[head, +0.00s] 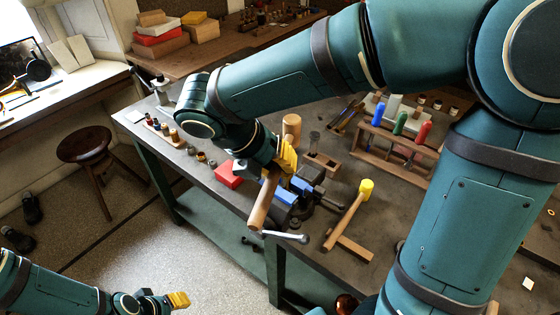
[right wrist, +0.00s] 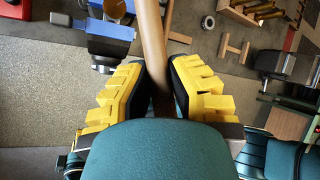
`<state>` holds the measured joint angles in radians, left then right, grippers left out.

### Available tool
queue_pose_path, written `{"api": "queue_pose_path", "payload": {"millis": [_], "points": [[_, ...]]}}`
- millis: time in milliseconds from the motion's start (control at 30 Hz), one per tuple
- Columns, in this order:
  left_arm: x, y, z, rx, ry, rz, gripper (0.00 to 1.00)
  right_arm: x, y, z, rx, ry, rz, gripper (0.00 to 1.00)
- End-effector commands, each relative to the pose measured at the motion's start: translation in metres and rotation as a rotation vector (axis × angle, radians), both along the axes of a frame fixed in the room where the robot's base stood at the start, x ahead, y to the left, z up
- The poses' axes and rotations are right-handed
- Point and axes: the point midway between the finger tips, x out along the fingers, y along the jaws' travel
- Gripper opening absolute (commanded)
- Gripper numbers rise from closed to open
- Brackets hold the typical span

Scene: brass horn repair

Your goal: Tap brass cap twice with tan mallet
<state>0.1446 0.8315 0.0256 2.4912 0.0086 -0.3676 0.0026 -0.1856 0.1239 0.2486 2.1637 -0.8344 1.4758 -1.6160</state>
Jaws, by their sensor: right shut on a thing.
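My right gripper (head: 283,163) is shut on a tan wooden handle (head: 262,205), held above the bench beside the blue vise (head: 283,193). In the right wrist view the handle (right wrist: 153,45) rises between the yellow-padded fingers (right wrist: 158,95) and leaves at the top. A tan wooden cylinder (head: 291,125) stands in line with the handle behind the gripper. The gripper hides whether they join. I cannot clearly make out the brass cap; the arm and gripper cover part of the vise area. My left gripper (head: 176,300) hangs low over the floor, away from the bench; its finger gap is unclear.
A yellow-headed mallet (head: 365,188) lies right of the vise. A wooden rack (head: 395,150) holds blue, green and red-handled tools. A red box (head: 228,174) sits at the bench's left edge. A stool (head: 85,145) stands on the floor at left.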

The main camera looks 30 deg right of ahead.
Motion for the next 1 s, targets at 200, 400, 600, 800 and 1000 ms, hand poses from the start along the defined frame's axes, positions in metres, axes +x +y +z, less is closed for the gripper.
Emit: {"api": "queue_pose_path", "payload": {"millis": [200, 400, 600, 800, 1000], "points": [[0.001, 0.000, 0.004, -0.001, -0.001, 0.000, 0.45, -0.005, 0.003, 0.009, 0.000, -0.001, 0.004, 0.00], [0.000, 0.000, 0.004, -0.001, -0.001, 0.000, 0.45, -0.005, 0.003, 0.009, 0.000, -0.001, 0.004, 0.00], [0.000, 0.000, 0.007, -0.001, -0.001, 0.000, 0.45, -0.005, 0.003, 0.009, 0.000, 0.000, 0.005, 0.00], [0.000, 0.000, 0.010, -0.002, -0.001, 0.000, 0.45, -0.005, 0.003, 0.004, 0.000, 0.001, 0.005, 0.00], [0.000, 0.000, -0.003, 0.000, -0.001, 0.000, 0.45, -0.005, 0.003, -0.017, -0.001, 0.000, 0.006, 0.00]]}}
